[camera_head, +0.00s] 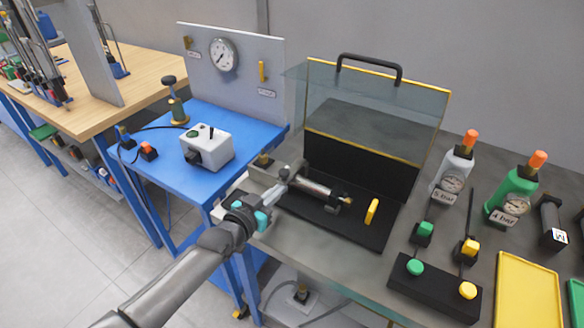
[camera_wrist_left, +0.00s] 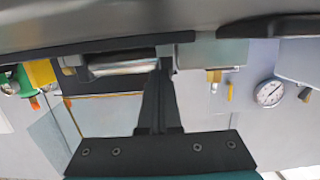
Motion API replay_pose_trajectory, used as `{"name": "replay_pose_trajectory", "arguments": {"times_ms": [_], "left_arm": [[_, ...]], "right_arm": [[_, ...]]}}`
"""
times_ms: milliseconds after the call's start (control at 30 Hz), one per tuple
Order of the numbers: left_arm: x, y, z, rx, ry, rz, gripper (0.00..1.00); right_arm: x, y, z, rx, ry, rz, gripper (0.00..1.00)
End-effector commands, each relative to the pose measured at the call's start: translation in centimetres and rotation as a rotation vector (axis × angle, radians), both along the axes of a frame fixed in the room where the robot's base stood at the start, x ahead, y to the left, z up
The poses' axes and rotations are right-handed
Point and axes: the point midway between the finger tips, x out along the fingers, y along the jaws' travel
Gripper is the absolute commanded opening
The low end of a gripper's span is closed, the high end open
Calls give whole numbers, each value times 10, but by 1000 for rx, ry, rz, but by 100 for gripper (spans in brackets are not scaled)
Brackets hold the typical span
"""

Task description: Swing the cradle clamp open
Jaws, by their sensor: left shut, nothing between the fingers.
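A metal cylinder (camera_head: 313,188) lies in a cradle on a black base plate (camera_head: 365,234) under a raised clear hood. A yellow upright handle (camera_head: 371,211) stands on the plate to the right of the cylinder. My left gripper (camera_head: 285,174) is shut and empty, its fingertips at the left end of the cylinder. In the left wrist view the shut fingers (camera_wrist_left: 166,72) reach beside the end of the bright cylinder (camera_wrist_left: 122,67). I cannot tell whether they touch it. The clamp is hard to make out there, partly hidden by my fingers. My right gripper is not in view.
The hood (camera_head: 375,95) with a black handle stands open behind the cradle. A blue bench (camera_head: 240,131) with a white box (camera_head: 207,148) is at the left. Two gauge bottles, green (camera_head: 512,190) and grey (camera_head: 455,167), and a black button box (camera_head: 432,292) stand at the right.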

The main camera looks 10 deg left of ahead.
Motion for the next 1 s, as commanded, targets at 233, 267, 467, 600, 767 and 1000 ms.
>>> {"name": "replay_pose_trajectory", "arguments": {"times_ms": [233,267,467,600,767,1000], "left_arm": [[0,0,2,0,0,0,0],[0,0,3,0,0,0,0],[2,-1,14,-1,-3,0,0],[4,-1,22,-2,-5,0,0],[6,-2,30,-2,-6,0,0],[7,-2,41,-1,-4,0,0]], "right_arm": [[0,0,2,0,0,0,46],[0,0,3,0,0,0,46],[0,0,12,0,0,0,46],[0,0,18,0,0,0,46],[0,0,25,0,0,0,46],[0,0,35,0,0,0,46]]}}
